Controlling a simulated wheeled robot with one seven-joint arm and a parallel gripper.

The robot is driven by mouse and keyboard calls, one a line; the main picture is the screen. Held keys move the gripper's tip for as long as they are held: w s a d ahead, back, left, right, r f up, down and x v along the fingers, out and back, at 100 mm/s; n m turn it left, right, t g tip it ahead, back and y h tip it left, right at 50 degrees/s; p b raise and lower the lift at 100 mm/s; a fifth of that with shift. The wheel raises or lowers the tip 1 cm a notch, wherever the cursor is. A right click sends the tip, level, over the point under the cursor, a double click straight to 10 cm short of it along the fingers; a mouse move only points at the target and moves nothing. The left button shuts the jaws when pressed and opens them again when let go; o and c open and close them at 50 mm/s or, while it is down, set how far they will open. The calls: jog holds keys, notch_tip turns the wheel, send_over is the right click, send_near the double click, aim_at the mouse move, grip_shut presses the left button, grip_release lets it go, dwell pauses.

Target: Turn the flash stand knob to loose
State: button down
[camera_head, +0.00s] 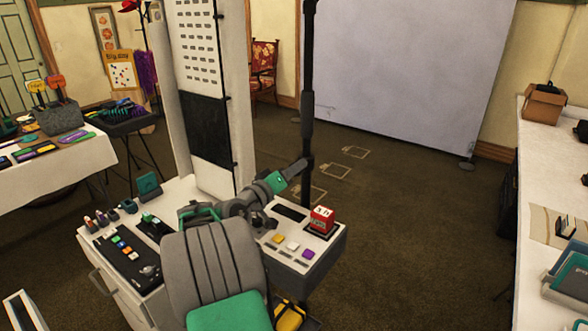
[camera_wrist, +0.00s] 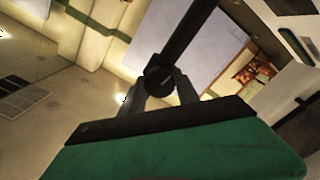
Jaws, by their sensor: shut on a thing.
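The flash stand is a black upright pole (camera_head: 307,105) standing just behind the white console in the head view. It also shows in the wrist view, where the pole (camera_wrist: 192,28) runs up and to the right. A dark round knob (camera_wrist: 158,76) sits at the pole's near end in the wrist view. My gripper (camera_wrist: 162,84) has one finger on each side of the knob and is shut on it. In the head view my gripper (camera_head: 299,167) reaches the pole, and the knob is hidden there. I cannot read any marking on the knob.
Below my arm is the console (camera_head: 289,251) with coloured buttons and a red counter block (camera_head: 321,219). A tall white panel (camera_head: 208,160) stands left of the pole. A long white table (camera_head: 538,170) lines the right side. Carpet between is mostly clear.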

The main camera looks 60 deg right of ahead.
jog(key=n+p, duration=0.2)
jog(key=n, duration=0.3)
jog(key=shift+r+n+p, duration=0.1)
jog(key=shift+n+p, duration=0.2)
jog(key=shift+p, duration=0.1)
jog(key=n+p, duration=0.3)
jog(key=n, duration=0.2)
jog(key=shift+f, duration=0.2)
jog(key=c, duration=0.9)
grip_release()
jog(key=w+a+b, duration=0.1)
jog(key=a, duration=0.6)
jog(key=shift+a+b, duration=0.35)
jog(key=shift+b, duration=0.05)
